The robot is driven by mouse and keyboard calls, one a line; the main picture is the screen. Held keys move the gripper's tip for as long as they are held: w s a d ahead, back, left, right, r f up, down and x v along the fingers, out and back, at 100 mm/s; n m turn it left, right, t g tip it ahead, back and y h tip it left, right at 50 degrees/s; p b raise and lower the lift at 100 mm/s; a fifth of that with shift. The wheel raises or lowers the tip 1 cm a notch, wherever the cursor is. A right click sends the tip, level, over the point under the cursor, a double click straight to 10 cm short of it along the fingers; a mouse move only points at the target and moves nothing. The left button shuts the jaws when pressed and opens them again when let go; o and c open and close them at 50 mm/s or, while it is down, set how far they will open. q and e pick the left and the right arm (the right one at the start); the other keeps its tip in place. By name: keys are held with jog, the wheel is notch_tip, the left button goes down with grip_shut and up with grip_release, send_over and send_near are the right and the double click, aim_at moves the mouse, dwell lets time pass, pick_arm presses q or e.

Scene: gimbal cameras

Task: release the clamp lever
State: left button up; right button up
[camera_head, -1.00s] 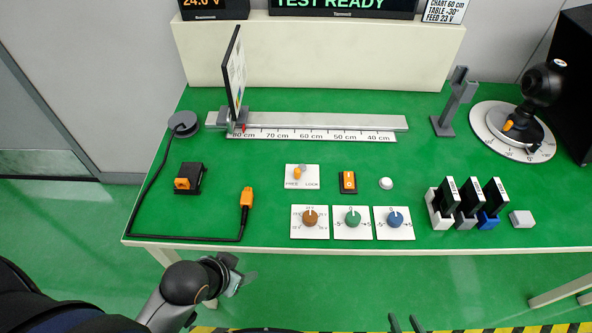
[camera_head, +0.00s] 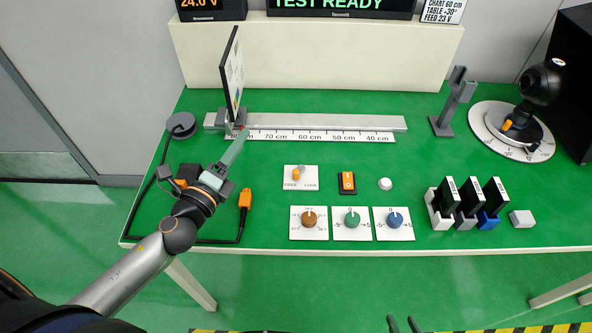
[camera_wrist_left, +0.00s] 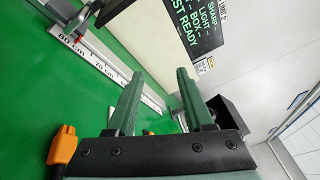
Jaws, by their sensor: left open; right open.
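The orange-and-grey lever (camera_head: 297,174) stands on a small white plate (camera_head: 307,185) marked FREE and LOCK, in the middle of the green table. Its exact setting is too small to tell. My left gripper (camera_head: 241,140) is over the table to the left of the plate, apart from the lever, its fingers pointing toward the rail. Its two green fingers are apart with nothing between them in the left wrist view (camera_wrist_left: 158,75).
An upright chart panel (camera_head: 232,72) stands on the rail (camera_head: 320,123) just beyond my left gripper. An orange plug (camera_head: 245,199) on a black cable lies near it. An orange rocker switch (camera_head: 347,182) and three dials (camera_head: 352,219) sit close to the lever.

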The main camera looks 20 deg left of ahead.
pick_arm(q)
jog(key=d+f+m+g+h, duration=0.2)
jog(key=d+m+h, duration=0.3)
jog(key=m, duration=0.6)
jog(key=m+g+h, duration=0.2)
jog(key=m+g, duration=0.3)
jog(key=m, duration=0.4)
send_near(296, 170)
jog(key=shift+v, duration=1.15)
jog(key=shift+w+g, duration=0.15)
jog(key=shift+g, duration=0.15)
jog(key=x, duration=1.2)
jog(key=shift+w, duration=0.1)
jog(key=shift+c, duration=0.2)
grip_shut()
